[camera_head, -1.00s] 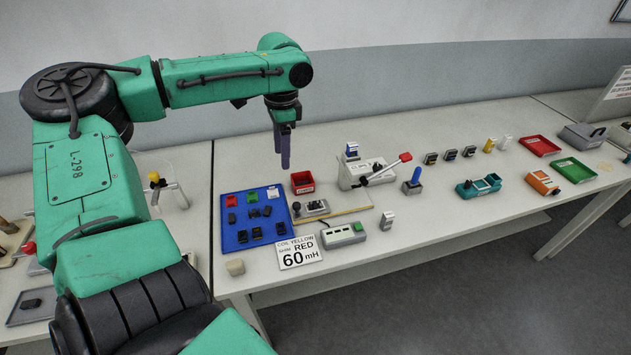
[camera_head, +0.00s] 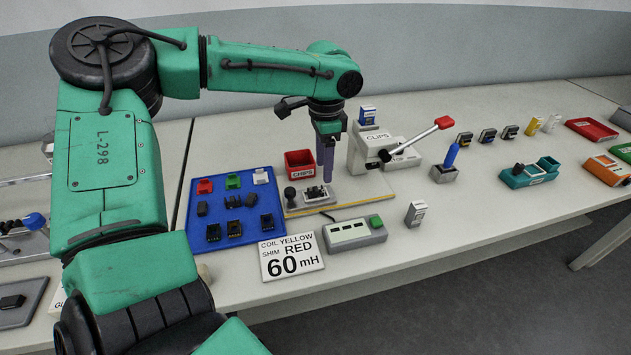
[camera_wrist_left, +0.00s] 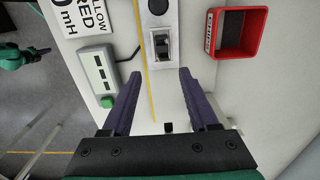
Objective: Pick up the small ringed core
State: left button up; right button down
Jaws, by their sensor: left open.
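My left gripper (camera_head: 327,176) points down at the back of the tan board, just right of the red chips box (camera_head: 300,166). In the left wrist view its two purple fingers (camera_wrist_left: 159,74) are apart with nothing gripped. A small black block (camera_wrist_left: 168,127) shows between the fingers, close to the palm; I cannot tell what it is. Several small dark parts (camera_head: 234,202) lie on the blue tray (camera_head: 191,236), with red, green and white ones behind. I cannot tell which part is the small ringed core.
A metal fixture (camera_head: 316,195) stands on the tan board, also seen in the wrist view (camera_wrist_left: 160,45). The grey meter (camera_head: 354,234) and the 60 mH sign (camera_head: 292,258) stand in front. The lever press (camera_head: 372,155) is close on the right.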

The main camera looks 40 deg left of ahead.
aim_at(322, 188)
pick_arm(q)
jog(key=f, duration=0.6)
jog(key=shift+w+a+f+p, duration=0.1)
jog(key=shift+a+f+p, duration=0.2)
jog(key=shift+f, duration=0.1)
grip_shut()
jog(key=shift+r, duration=0.1)
